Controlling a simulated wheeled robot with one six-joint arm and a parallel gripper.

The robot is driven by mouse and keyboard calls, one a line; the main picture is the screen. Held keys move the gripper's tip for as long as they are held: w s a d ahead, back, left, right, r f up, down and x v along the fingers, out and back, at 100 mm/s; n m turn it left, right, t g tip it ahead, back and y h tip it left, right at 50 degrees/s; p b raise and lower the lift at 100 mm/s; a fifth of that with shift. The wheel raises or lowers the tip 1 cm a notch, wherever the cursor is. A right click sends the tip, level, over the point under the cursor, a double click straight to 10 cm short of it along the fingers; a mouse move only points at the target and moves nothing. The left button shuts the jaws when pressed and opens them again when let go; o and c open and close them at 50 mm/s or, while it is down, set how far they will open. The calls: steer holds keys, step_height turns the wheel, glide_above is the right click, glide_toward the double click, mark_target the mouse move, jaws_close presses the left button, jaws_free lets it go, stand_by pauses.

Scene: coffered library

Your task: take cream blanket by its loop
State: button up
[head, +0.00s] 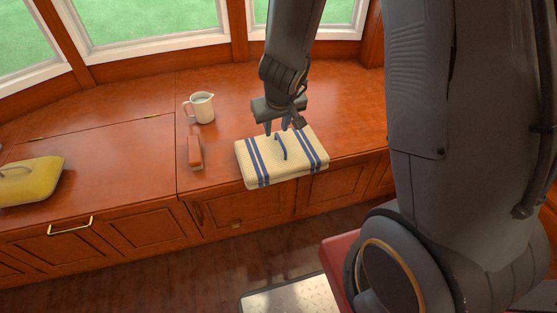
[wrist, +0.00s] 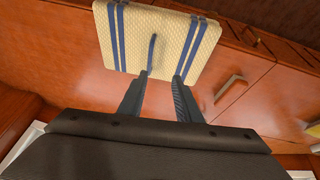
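The cream blanket (head: 267,171) lies folded, with blue stripes near both ends, on the wooden window-seat top near its front edge. It also shows in the wrist view (wrist: 135,48). Its blue loop (head: 281,147) stands up from the middle of the top; in the wrist view the loop (wrist: 152,52) shows just beyond the fingertips, nearer the left one. My gripper (head: 277,130) is over the far part of the blanket. In the wrist view my gripper (wrist: 161,77) is open, with nothing between its fingers. I cannot tell whether the fingertips touch the blanket.
A white jug (head: 203,107) stands behind and left of the blanket. A red-orange block-like object (head: 195,151) lies to its left. A yellow bundle (head: 30,181) sits at far left. Window frames rise behind. Cabinet doors are below the front edge.

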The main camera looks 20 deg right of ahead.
steer(key=h+b, duration=0.1)
glide_toward(280, 142)
steer(key=shift+b+x, duration=2.1)
steer(key=shift+x, duration=1.9)
steer(key=shift+w+d+f, duration=0.1)
steer(key=shift+f, duration=0.1)
jaws_close()
